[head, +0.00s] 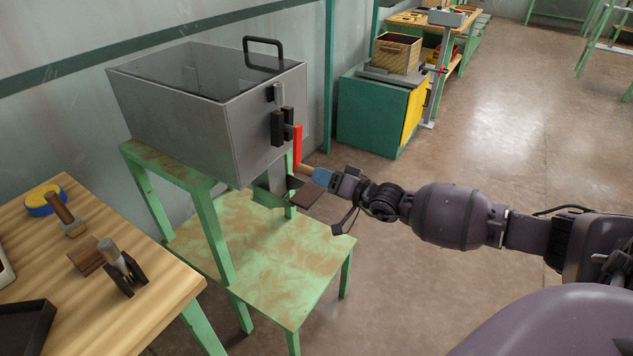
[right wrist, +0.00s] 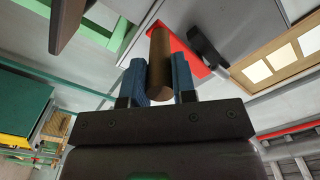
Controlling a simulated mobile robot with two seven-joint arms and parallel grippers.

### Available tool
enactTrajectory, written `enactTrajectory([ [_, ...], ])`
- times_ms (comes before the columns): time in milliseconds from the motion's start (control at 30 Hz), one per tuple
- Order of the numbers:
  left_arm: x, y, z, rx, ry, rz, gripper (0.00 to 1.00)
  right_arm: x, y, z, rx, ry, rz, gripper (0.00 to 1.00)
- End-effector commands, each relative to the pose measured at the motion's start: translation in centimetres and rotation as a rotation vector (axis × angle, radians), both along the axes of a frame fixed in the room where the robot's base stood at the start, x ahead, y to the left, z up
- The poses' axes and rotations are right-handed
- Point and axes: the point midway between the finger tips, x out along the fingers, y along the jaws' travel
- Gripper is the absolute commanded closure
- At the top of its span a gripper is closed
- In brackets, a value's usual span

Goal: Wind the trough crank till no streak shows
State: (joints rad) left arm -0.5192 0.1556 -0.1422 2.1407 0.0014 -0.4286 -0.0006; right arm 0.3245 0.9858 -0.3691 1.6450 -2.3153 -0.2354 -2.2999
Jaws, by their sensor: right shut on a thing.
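The trough (head: 215,120) is a grey metal box with a dark glassy top and a black lid handle, standing on a green stand. Its crank has a red arm (head: 297,146) on the right end face and a wooden grip (head: 306,169). My right gripper (head: 312,172) is shut on the crank's grip. In the right wrist view the brown grip (right wrist: 160,62) lies between the blue fingertips, with the red arm (right wrist: 187,52) behind it. The contents of the trough cannot be made out through the dark top. My left gripper is not in view.
A wooden bench (head: 168,288) at left holds a brush, a blue and yellow roll (head: 45,201) and a dark tray. A low green table (head: 285,262) stands under the trough's end. A green cabinet (head: 372,112) with a wooden crate is behind. The floor at right is clear.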

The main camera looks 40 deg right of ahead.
Motion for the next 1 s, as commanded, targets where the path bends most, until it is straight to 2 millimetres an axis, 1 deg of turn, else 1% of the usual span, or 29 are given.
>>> enactTrajectory([
  [33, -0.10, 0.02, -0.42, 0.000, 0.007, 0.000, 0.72, 0.09, -0.34, -0.41, 0.001, 0.006, -0.002, 1.00],
  [233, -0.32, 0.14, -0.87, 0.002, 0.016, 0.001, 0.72, 0.32, -0.91, -0.25, 0.002, 0.005, -0.002, 1.00],
  [800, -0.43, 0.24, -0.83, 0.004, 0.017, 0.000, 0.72, 0.45, -1.15, -0.01, 0.004, 0.001, -0.003, 1.00],
  [833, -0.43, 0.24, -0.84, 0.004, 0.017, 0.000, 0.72, 0.45, -1.15, -0.01, 0.003, 0.001, -0.003, 0.70],
  [967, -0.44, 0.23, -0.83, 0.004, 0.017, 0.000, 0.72, 0.45, -1.12, -0.02, 0.003, 0.002, -0.002, 0.50],
  [1000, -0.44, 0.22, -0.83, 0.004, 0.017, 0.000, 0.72, 0.45, -1.10, -0.02, 0.003, 0.001, -0.001, 0.49],
])
